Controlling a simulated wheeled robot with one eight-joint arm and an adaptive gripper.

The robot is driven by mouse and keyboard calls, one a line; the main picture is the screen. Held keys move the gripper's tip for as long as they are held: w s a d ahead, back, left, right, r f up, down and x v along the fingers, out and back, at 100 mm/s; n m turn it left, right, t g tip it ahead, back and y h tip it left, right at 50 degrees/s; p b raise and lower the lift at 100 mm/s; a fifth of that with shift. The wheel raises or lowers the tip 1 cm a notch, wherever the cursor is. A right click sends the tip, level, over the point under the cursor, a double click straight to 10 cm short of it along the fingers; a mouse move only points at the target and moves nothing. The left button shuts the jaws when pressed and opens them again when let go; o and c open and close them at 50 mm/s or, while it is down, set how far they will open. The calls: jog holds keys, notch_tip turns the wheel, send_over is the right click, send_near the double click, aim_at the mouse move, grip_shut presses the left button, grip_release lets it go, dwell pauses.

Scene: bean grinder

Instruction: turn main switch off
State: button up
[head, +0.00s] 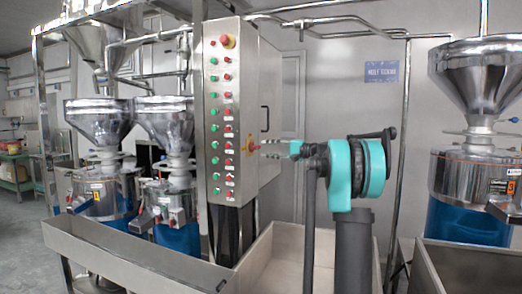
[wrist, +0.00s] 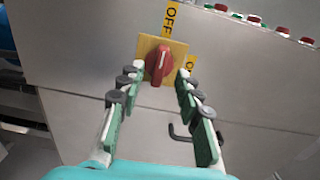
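The main switch is a red rotary knob (wrist: 158,66) on a square yellow plate (wrist: 178,48), on the side of the steel control cabinet. A yellow OFF label (wrist: 170,18) sits above it; a second yellow label (wrist: 191,63) at its right is partly hidden by a finger. The knob's white mark stands nearly upright, towards OFF. My gripper (wrist: 158,77) is open, its fingertips to left and right of the knob, with a gap visible on both sides. In the head view my gripper (head: 274,148) reaches left to the cabinet, with its tips by the yellow plate (head: 250,142).
The cabinet (head: 256,80) carries columns of green and red buttons and a red mushroom button (head: 228,41) on its front. A black handle (wrist: 180,133) sticks out near my right finger. Steel troughs (head: 140,254) stand below; grinders (head: 472,185) flank the cabinet.

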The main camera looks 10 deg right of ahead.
jog(key=v, duration=0.7)
jog(key=shift+s+d, duration=0.2)
jog(key=shift+d, duration=0.1)
jog(key=s+a+f+n+g+h, duration=0.15)
jog(key=s+a+f+h, duration=0.35)
jog(key=s+f, duration=0.65)
jog(key=s+a+f+n+g+h, duration=0.1)
jog(key=s+a+f+g+h, duration=0.2)
jog(key=s+a+f, duration=0.85)
jog(key=s+d+f+n+h, duration=0.1)
jog(key=s+d+f+h, duration=0.2)
jog(key=s+f, duration=0.7)
jog(key=s+d+f+n+h, duration=0.2)
jog(key=s+d+f+h, duration=0.2)
jog(key=s+d+f, duration=0.3)
jog(key=s+f, duration=0.4)
jog(key=f, duration=0.3)
jog(key=shift+h, duration=0.3)
jog(key=shift+d, duration=0.1)
